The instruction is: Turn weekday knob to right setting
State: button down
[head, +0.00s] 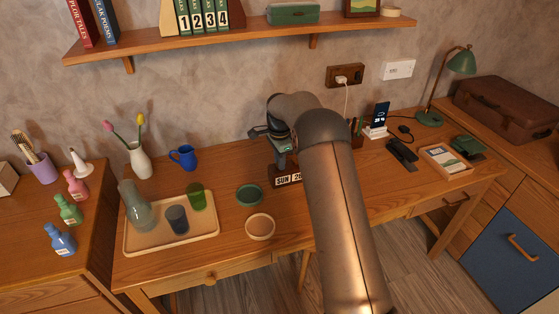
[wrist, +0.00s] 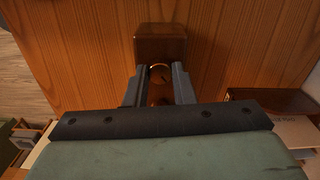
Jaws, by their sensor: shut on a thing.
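A wooden desk calendar (head: 287,180) stands on the desk in the head view, with white cards reading "SUN" and a number that begins with 2. My arm hides its right part. My gripper (head: 279,145) is at the calendar, partly hidden behind my arm. In the wrist view, the brown calendar block (wrist: 161,43) is ahead of my gripper (wrist: 158,78). The two dark fingers are shut on a small rounded brown knob (wrist: 159,92) beside the block. The knob's setting cannot be read.
A green dish (head: 249,195) and a pale bowl (head: 260,227) sit left of the calendar. A tray (head: 140,246) with a carafe and cups is farther left. A phone on a stand (head: 379,122) is to the right. The desk's front middle is clear.

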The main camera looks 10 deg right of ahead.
jog(key=n, duration=1.1)
jog(key=shift+n+b, duration=0.35)
jog(key=shift+n, duration=0.05)
jog(key=n, duration=1.1)
jog(key=shift+n, duration=0.4)
jog(key=n+p, duration=0.1)
jog(key=n, duration=1)
jog(key=shift+n+p, duration=0.35)
jog(key=shift+n, duration=0.05)
jog(key=n+p, duration=0.1)
jog(key=n, duration=0.4)
jog(key=shift+r, duration=0.1)
jog(key=n, duration=0.5)
jog(key=shift+p, duration=0.35)
jog(key=shift+n, duration=0.5)
